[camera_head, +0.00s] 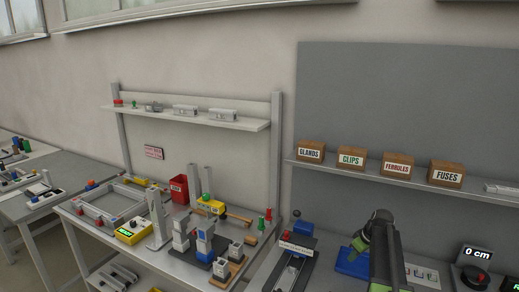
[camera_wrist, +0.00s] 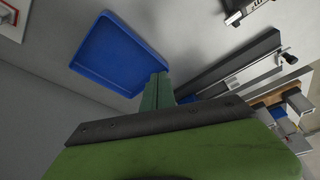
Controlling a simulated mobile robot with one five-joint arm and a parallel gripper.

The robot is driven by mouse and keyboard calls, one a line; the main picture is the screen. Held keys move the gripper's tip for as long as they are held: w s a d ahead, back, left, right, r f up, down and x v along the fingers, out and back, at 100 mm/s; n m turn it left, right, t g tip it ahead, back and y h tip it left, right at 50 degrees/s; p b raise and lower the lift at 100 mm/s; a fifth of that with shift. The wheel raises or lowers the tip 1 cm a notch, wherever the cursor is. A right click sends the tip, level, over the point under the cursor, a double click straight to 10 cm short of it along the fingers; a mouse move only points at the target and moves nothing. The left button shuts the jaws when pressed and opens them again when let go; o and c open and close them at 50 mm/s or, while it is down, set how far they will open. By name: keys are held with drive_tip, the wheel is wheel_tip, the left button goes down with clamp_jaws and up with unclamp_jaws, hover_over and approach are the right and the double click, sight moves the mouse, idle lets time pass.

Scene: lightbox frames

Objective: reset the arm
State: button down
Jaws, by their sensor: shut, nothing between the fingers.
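My gripper (camera_wrist: 158,92) shows in the wrist view as green fingers pressed together, shut with nothing between them. It points toward the bench, with a blue tray (camera_wrist: 112,48) beyond and to the left of its tips; I cannot tell the height between them. In the head view my arm (camera_head: 381,250) rises at the lower right, with green parts at its upper end, just right of the blue tray (camera_head: 350,264). The fingertips are hard to make out there.
A grey slide fixture (camera_head: 292,262) stands left of the tray. Boxes labelled GLANDS (camera_head: 311,151), CLIPS (camera_head: 351,157), FERRULES (camera_head: 397,166) and FUSES (camera_head: 446,174) sit on a shelf above. A "0 cm" display (camera_head: 477,254) is at the right. A crowded workbench (camera_head: 180,262) lies left.

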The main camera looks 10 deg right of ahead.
drive_tip(key=s+a+n+g, duration=0.1)
drive_tip(key=s+a, duration=0.1)
drive_tip(key=a, duration=1.2)
drive_tip(key=s+a+n+g, duration=0.1)
drive_tip(key=s+a, duration=0.1)
drive_tip(key=a, duration=1.3)
drive_tip(key=s+a+f+m, duration=0.1)
drive_tip(key=s+a, duration=0.6)
drive_tip(key=a, duration=0.1)
drive_tip(key=s+d+m+g+h, duration=0.1)
drive_tip(key=s+d+m, duration=0.1)
drive_tip(key=s+m, duration=0.3)
drive_tip(key=shift+s+d+f+m+g+h, duration=0.2)
drive_tip(key=shift+s+d+m+g+h, duration=0.1)
drive_tip(key=shift+m, duration=0.1)
